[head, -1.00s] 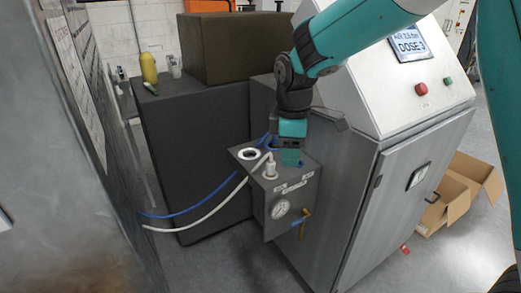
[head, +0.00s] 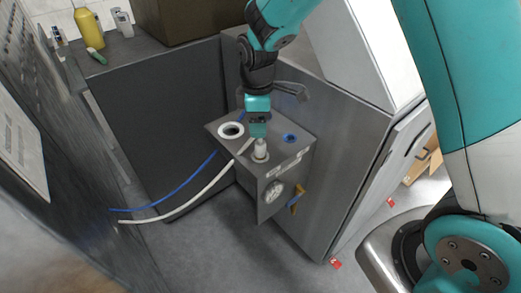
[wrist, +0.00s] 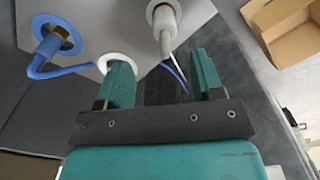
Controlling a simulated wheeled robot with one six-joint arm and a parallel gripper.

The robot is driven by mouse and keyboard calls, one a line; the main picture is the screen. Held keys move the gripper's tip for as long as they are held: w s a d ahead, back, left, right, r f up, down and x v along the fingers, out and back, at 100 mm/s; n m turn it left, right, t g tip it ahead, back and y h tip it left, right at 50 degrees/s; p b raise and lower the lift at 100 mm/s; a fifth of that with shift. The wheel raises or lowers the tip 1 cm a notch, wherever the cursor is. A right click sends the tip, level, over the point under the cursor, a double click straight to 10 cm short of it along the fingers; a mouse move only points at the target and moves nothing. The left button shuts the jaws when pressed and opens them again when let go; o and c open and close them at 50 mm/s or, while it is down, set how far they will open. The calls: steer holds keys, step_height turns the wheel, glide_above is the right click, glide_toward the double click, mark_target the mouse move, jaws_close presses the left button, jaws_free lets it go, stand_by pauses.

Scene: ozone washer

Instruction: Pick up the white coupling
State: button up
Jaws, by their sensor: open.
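In the wrist view my gripper (wrist: 160,70) shows two teal fingers apart. I cannot tell whether either touches the coupling.
A blue hose (head: 175,191) leads left. The box front has a gauge (head: 271,191) and brass valve (head: 297,197). A grey cabinet (head: 335,165) is close on the right.

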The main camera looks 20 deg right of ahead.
mark_target(260, 143)
step_height(260, 143, down, 4)
steer(key=shift+r, duration=0.1)
steer(key=shift+s+f+p, duration=0.2)
steer(key=shift+f+p, duration=0.25)
steer(key=shift+f, duration=0.95)
steer(key=shift+s+f+p, duration=0.2)
steer(key=shift+f+p, duration=0.2)
steer(key=shift+f, duration=0.95)
steer(key=c, duration=1.1)
